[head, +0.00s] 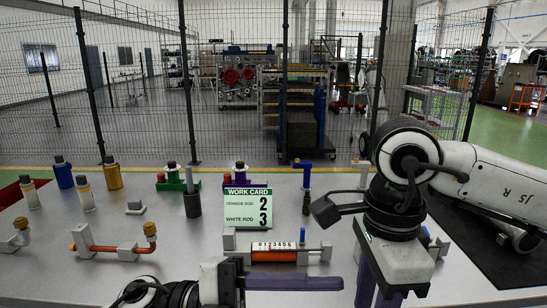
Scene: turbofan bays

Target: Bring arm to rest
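My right arm (495,180) comes in from the right, bends at a dark joint and hangs down over the table's front right. Its gripper (374,297) has purple fingers pointing down near the bottom edge; the gap between them is not clear. My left gripper (295,283) lies low at the bottom centre, its purple finger pointing right. It is seen edge-on, so its opening is hidden. The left gripper is in front of an orange-wound roller (274,256) with a number strip. I see nothing held in either gripper.
The grey table (180,235) carries a work card (247,207), an orange tube with fittings (108,248), several yellow and white cylinders at left, and red, green and purple stands at the back. A mesh fence (230,120) stands behind. Bare table lies at centre left.

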